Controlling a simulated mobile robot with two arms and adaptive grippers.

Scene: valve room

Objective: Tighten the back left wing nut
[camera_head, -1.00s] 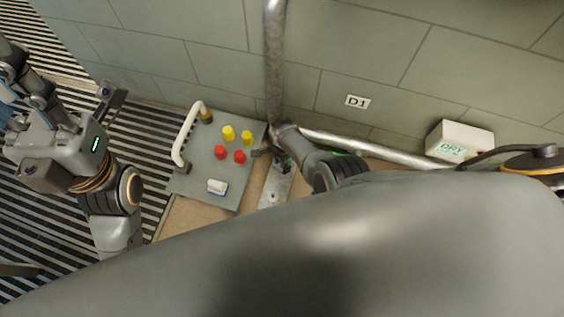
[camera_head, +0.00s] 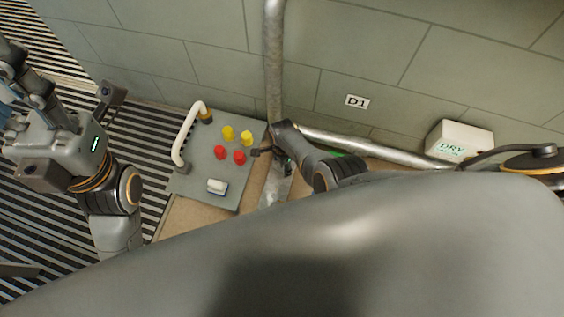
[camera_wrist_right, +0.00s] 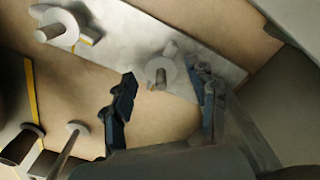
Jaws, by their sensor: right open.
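In the right wrist view, a pale metal plate (camera_wrist_right: 208,57) carries a round washer-like part with a short stud (camera_wrist_right: 160,74). My right gripper (camera_wrist_right: 165,100) is open, with one dark finger on each side below this stud, apart from it. A similar disc with a stud (camera_wrist_right: 58,28) shows at the upper left. My left gripper (camera_head: 112,93) is far left, away from the plate.
A grey panel (camera_head: 190,187) with red and yellow knobs and a white handle (camera_head: 182,138) lies left of my right gripper. A vertical pipe (camera_head: 274,65) stands behind it. A pipe (camera_head: 385,153) runs right along the wall to a white DRY box (camera_head: 465,135).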

